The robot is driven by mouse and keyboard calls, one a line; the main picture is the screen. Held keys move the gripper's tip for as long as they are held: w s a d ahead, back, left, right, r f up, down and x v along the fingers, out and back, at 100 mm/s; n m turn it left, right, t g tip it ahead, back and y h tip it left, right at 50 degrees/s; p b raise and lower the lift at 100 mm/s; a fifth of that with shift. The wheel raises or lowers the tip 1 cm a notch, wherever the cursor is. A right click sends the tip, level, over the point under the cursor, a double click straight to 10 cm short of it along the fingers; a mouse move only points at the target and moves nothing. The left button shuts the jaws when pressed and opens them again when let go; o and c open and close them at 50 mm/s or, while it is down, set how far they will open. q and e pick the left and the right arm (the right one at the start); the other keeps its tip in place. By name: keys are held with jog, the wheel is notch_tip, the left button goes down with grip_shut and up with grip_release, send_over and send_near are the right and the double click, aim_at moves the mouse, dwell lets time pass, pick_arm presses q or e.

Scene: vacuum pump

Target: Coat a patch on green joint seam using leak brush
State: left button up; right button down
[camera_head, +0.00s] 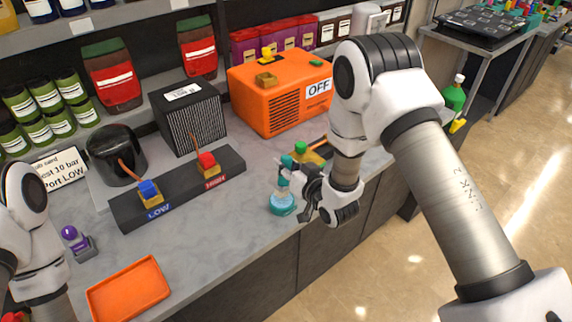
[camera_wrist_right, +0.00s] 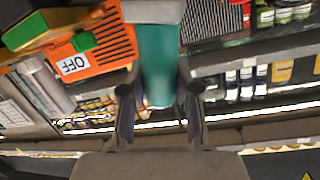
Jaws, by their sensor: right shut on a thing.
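My right gripper (camera_head: 312,190) is at the counter's front edge, shut on a teal handle (camera_wrist_right: 158,65), which seems to be the leak brush. In the wrist view the handle stands between the two fingers (camera_wrist_right: 158,98). A teal pot with a pale blue body (camera_head: 282,202) is just below the gripper; whether the brush tip is in it or above it I cannot tell. The green joint (camera_head: 300,147), a green cap by a brass-coloured fitting, is just behind the gripper, partly hidden by it; its seam is not clear. My left gripper's fingers are out of view.
The orange pump (camera_head: 270,95) with an OFF sign stands behind. A dark manifold (camera_head: 185,190) carries blue LOW and red HIGH valves. An orange tray (camera_head: 128,290) lies front left, near a purple-topped item (camera_head: 74,238). The counter between tray and pot is clear.

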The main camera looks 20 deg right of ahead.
jog(key=shift+f+b, duration=0.5)
jog(key=shift+f, duration=0.05)
dwell(1.4)
jog(key=shift+r+p, duration=2.4)
jog(key=shift+r, duration=1.2)
